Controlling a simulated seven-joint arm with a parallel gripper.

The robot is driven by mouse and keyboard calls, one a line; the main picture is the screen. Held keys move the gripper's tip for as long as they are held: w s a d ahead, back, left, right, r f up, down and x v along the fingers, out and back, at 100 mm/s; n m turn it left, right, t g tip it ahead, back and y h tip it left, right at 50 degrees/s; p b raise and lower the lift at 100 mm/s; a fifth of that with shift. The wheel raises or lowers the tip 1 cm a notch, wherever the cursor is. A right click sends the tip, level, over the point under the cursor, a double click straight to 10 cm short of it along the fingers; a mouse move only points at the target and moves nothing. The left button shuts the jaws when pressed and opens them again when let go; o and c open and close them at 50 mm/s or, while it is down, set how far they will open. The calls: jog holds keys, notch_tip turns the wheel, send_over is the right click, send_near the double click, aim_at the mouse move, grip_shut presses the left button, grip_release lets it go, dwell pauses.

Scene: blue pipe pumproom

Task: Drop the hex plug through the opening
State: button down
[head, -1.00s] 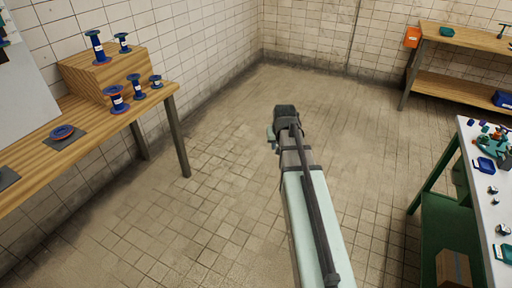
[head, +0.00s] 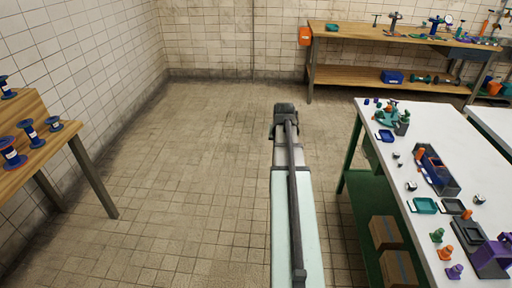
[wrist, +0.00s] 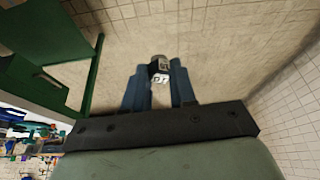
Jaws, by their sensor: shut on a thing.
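My gripper (wrist: 160,88) shows in the wrist view with its two blue fingers shut on a small plug (wrist: 159,68). The plug is dark and grey with a white, marked end face, and its sides lie between the fingertips. It is held above the tiled floor, away from any table. In the head view my arm reaches forward over open floor, and the fingers and plug are hidden by the arm's end. I cannot make out for sure which item on the white-topped table (head: 385,220) has the opening.
The white-topped table at right bears a dark bin (head: 455,188), a teal tray (head: 425,205), a dark block with a purple part (head: 490,257) and small cones. Cardboard boxes (head: 386,233) sit on its green lower shelf. A wooden bench (head: 45,150) stands left. Floor between is clear.

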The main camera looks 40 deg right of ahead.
jog(key=s+d+r+m+g+h, duration=0.1)
jog(key=s+d+m, duration=0.1)
jog(key=s+d, duration=0.75)
jog(key=s+d+r+m, duration=0.2)
jog(key=s+d, duration=0.7)
jog(key=d, duration=0.1)
jog(key=m+g, duration=0.3)
jog(key=m, duration=0.5)
send_near(439, 158)
jog(key=shift+s+a+r, duration=0.25)
jog(key=shift+a+r, duration=0.05)
jog(key=shift+r, duration=0.15)
jog(key=shift+s+a+r, duration=0.25)
jog(key=shift+a+r, duration=0.05)
jog(key=shift+r, duration=0.1)
jog(key=shift+f+m, duration=0.1)
jog(key=shift+m, duration=0.2)
jog(key=shift+f, duration=3.9)
jog(key=c, duration=0.9)
grip_release()
jog(key=shift+a+f, duration=0.1)
jog(key=shift+o, duration=0.4)
jog(key=shift+s, duration=0.1)
